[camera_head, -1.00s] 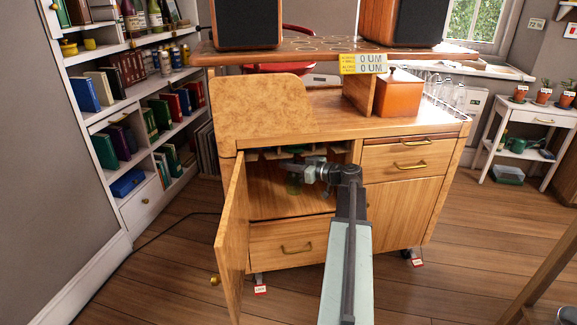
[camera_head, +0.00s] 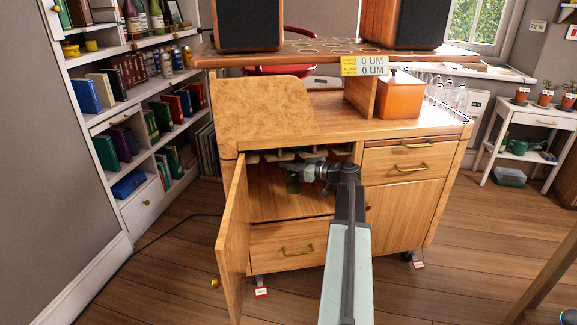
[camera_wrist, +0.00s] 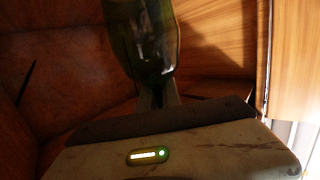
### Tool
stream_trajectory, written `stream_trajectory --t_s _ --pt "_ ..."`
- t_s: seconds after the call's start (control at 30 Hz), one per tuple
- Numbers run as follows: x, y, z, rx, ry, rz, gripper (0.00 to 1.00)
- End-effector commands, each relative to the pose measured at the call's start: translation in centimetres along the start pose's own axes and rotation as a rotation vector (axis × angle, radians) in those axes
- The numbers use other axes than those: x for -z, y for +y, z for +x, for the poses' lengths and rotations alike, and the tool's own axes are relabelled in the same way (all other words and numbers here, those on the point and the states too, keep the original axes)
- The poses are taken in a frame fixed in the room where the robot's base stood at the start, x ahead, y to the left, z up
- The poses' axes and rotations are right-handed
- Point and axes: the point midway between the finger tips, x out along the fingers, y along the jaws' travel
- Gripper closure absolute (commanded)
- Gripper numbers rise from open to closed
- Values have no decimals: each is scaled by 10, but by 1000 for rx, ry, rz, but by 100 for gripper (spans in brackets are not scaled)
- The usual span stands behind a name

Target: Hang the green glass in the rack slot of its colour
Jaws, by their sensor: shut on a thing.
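My gripper (camera_head: 297,170) reaches into the open left compartment of the wooden cabinet (camera_head: 270,122), just under its rack. It is shut on the green glass (camera_wrist: 152,40), which looks dark green and see-through in the wrist view. In the head view only a small greenish part of the glass (camera_head: 292,185) shows below the gripper. The rack (camera_head: 287,155) shows as pale wooden pieces under the cabinet top. I cannot tell the slot colours or whether the glass sits in a slot.
The cabinet door (camera_head: 233,235) stands open on the left of the compartment. A closed drawer (camera_head: 290,250) lies below it. Several clear glasses (camera_head: 450,95) stand on the right of the cabinet top.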

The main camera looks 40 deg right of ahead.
Motion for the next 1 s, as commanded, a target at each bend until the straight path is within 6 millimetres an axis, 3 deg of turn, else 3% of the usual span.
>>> stream_trajectory --t_s 0.1,0.2,0.23,0.57,0.9,1.0 --pt "4 1 1 -2 7 4 100" --pt "4 1 1 -2 7 4 69" --pt "4 1 1 -2 7 4 66" --pt "4 2 -3 -4 7 5 66" --pt "2 3 -66 -9 5 4 66" --pt "1 3 -76 -6 3 4 66"
